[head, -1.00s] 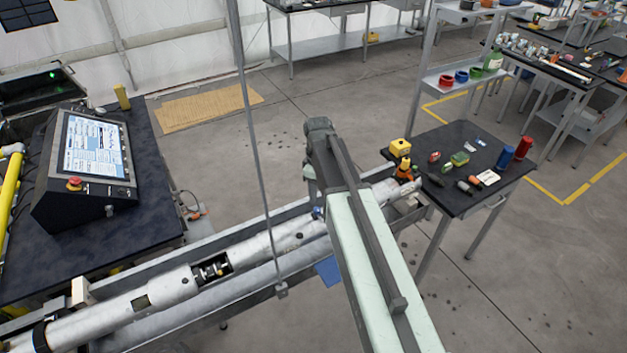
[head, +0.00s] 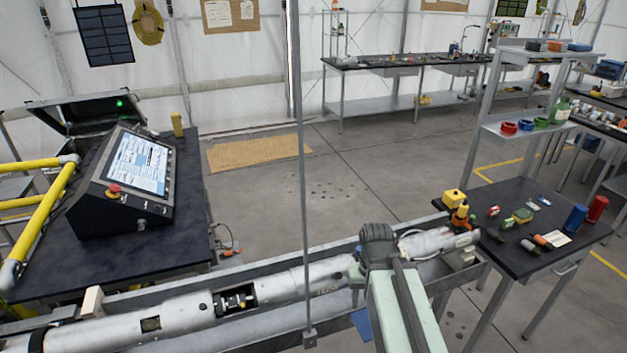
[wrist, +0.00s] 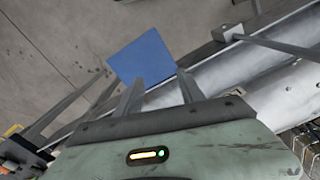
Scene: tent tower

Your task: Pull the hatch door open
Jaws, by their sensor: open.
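A long silver tube (head: 190,312) lies along a grey metal trough, with a dark rectangular opening (head: 236,299) showing parts inside and a small square window. I cannot tell for sure which part is the hatch door. In the wrist view, my gripper (wrist: 160,76) is open and empty, its two fingers apart. A flat blue panel (wrist: 151,53) is just beyond the fingertips, beside the silver tube (wrist: 228,72). The blue panel also shows low beside my arm in the head view (head: 362,323). My arm hides the gripper there.
A thin upright post (head: 302,180) stands at the trough. A dark bench with a control console (head: 125,185) is at left. A small black table (head: 520,255) with tools and cans is at right. Open floor lies behind the trough.

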